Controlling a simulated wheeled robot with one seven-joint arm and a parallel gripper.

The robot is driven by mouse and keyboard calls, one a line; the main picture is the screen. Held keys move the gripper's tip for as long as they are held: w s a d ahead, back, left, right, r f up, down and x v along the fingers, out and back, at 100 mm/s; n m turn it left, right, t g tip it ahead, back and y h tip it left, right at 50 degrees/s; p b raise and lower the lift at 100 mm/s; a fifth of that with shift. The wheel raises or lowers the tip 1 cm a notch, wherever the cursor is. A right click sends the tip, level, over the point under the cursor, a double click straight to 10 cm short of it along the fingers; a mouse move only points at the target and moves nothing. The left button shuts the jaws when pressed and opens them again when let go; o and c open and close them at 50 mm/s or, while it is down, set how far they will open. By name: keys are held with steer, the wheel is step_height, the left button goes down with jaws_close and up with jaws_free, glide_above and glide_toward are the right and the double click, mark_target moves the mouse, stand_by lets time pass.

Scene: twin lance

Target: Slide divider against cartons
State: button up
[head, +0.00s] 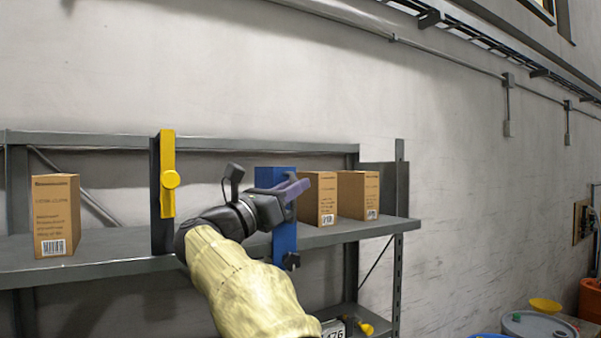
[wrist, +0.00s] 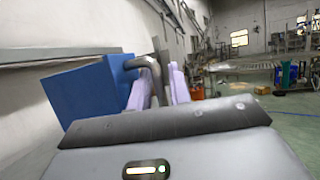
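The blue divider (head: 284,238) stands upright on the shelf, just left of two brown cartons, the nearer (head: 318,200) and the farther (head: 358,195). It looks very close to the nearer carton; my gripper hides part of the space between. My gripper (head: 298,188) is at the divider's front. In the wrist view the blue divider (wrist: 92,88) is left of my pale purple fingers (wrist: 158,92), and its grey bent handle (wrist: 148,63) runs between them. The fingers appear closed on the handle, though their contact is partly hidden.
The grey shelf (head: 110,252) carries a yellow-faced upright divider (head: 167,150) and a lone carton (head: 56,215) on the left. The shelf's right post (head: 398,270) stands beyond the cartons. Drums (head: 538,325) are on the floor at lower right.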

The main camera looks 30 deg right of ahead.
steer(key=shift+p+x, duration=0.4)
steer(key=shift+x, duration=0.75)
steer(key=shift+w+a, duration=0.1)
jaws_close()
steer(key=shift+d, duration=0.2)
